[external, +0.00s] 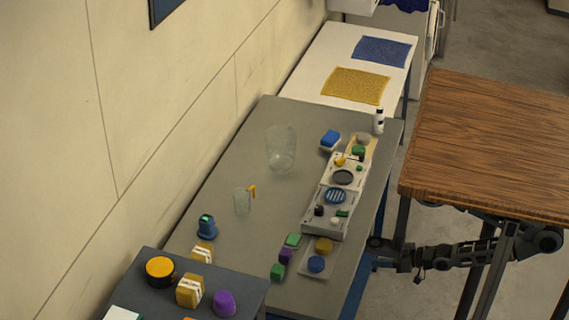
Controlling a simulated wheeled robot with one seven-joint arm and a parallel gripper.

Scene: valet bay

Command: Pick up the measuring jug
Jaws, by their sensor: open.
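A small clear jug (242,202) with an orange-yellow handle at its upper right stands upright on the grey table (238,150), left of its middle. A larger clear vessel (281,150) stands farther back on the same table. The small one looks like the measuring jug, though markings are too small to read. My gripper (378,244) is open, low at the right edge of the grey table, well apart from the jug. Its fingers are small and dark, and I see nothing in them.
Light trays (318,222) with several small items line the table's right side, between my gripper and the jug. A wooden table (490,140) stands over part of my arm. Grey surface around the jug is clear.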

